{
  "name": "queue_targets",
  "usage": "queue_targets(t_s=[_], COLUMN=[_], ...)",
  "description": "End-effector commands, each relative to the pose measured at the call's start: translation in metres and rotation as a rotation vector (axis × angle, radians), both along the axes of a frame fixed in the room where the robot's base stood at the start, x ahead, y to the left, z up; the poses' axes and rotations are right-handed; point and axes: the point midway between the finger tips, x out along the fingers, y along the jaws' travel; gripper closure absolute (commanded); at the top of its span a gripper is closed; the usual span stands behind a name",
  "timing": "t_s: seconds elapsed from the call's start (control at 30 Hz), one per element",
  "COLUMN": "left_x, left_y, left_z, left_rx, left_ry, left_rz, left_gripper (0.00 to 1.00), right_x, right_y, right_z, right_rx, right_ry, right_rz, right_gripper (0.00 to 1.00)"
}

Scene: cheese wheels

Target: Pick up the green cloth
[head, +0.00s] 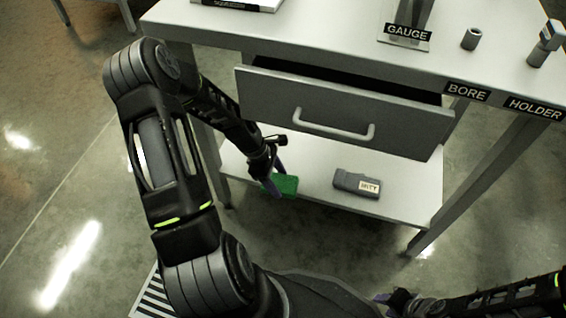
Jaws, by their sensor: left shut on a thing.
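The green cloth (288,184) is on or just above the lower shelf (315,199) of the table, below the open drawer. My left gripper (272,186) reaches in under the drawer's left side and is shut on the green cloth, with its fingers at the cloth's left part. I cannot tell whether the cloth is clear of the shelf. My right gripper (392,299) is at the bottom edge of the view, small and partly cut off, and its fingers cannot be made out clearly.
A grey case labelled MITT (357,184) lies on the shelf right of the cloth. The drawer (345,108) is pulled out above my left gripper. Table legs (470,175) stand at the sides. The tabletop holds GAUGE (407,32), BORE (467,92) and HOLDER (533,107) labels, with a grey cylinder (471,39).

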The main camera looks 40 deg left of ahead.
Motion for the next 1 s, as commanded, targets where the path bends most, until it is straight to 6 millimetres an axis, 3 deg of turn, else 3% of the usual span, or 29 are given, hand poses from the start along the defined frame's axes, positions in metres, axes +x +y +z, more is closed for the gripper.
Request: queue_targets(t_s=[0.2, 0.43, 0.6, 1.0], left_x=[-0.052, -0.091, -0.102, -0.103], left_y=[-0.018, -0.031, -0.035, -0.036], left_z=[0.004, 0.002, 0.000, 0.000], left_rx=[-0.002, 0.000, 0.001, 0.001], left_ry=[0.004, 0.001, 0.000, 0.000], left_rz=[0.003, 0.003, 0.002, 0.000], left_gripper=[0.76, 0.76, 0.76, 0.76], right_x=[-0.003, -0.005, -0.006, -0.006], right_y=[0.000, -0.001, -0.001, -0.001], right_z=[0.020, 0.029, 0.031, 0.031], right_rx=[0.001, 0.003, 0.003, 0.003], right_ry=[0.007, 0.014, 0.016, 0.015], right_rz=[0.004, 0.006, 0.008, 0.007], right_gripper=[0.64, 0.64, 0.64, 0.64])
